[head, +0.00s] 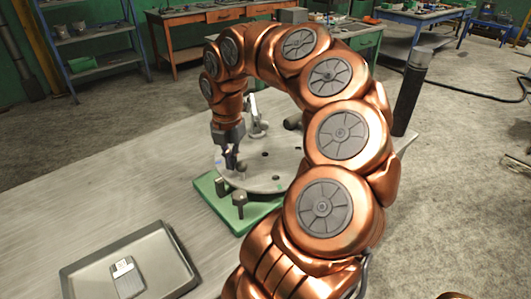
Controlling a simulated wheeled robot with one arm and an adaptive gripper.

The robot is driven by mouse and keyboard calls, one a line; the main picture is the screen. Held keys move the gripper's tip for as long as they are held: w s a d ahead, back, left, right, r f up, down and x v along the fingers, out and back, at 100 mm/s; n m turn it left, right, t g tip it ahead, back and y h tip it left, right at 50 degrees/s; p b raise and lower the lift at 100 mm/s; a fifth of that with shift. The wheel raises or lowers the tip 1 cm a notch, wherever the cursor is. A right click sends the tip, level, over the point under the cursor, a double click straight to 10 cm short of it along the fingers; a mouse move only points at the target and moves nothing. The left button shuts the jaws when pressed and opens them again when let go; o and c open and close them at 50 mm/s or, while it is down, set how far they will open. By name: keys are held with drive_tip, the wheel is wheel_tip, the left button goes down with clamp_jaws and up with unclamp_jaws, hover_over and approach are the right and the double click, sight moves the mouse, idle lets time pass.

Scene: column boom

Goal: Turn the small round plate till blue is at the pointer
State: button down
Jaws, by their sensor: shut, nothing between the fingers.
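The round grey plate (272,178) lies flat on a green base (222,204) on the table, with a few dark spots or holes on its top. My arm covers its right part. My gripper (232,167) points down at the plate's left edge, shut and holding nothing. Whether it touches the plate or a small part on it, I cannot tell. A small bluish mark seems to show beside the fingers, too small to be sure of. A small dark upright part (240,198) stands at the plate's front edge; whether it is the pointer I cannot tell.
The tabletop (120,185) between tray and plate is clear. A dark upright cylinder (411,90) stands right of my arm. Benches and a blue shelf stand behind.

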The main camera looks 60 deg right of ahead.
sight(243, 165)
drive_tip(key=shift+s+a+b, duration=0.15)
drive_tip(key=shift+s+b, duration=0.15)
drive_tip(key=shift+s, duration=0.55)
drive_tip(key=shift+s+b, duration=0.45)
drive_tip(key=shift+s, duration=0.3)
drive_tip(key=shift+s+b, duration=0.55)
drive_tip(key=shift+s, duration=0.3)
drive_tip(key=shift+w, duration=0.5)
drive_tip(key=shift+r+p, duration=3.1)
drive_tip(key=shift+r, duration=1.4)
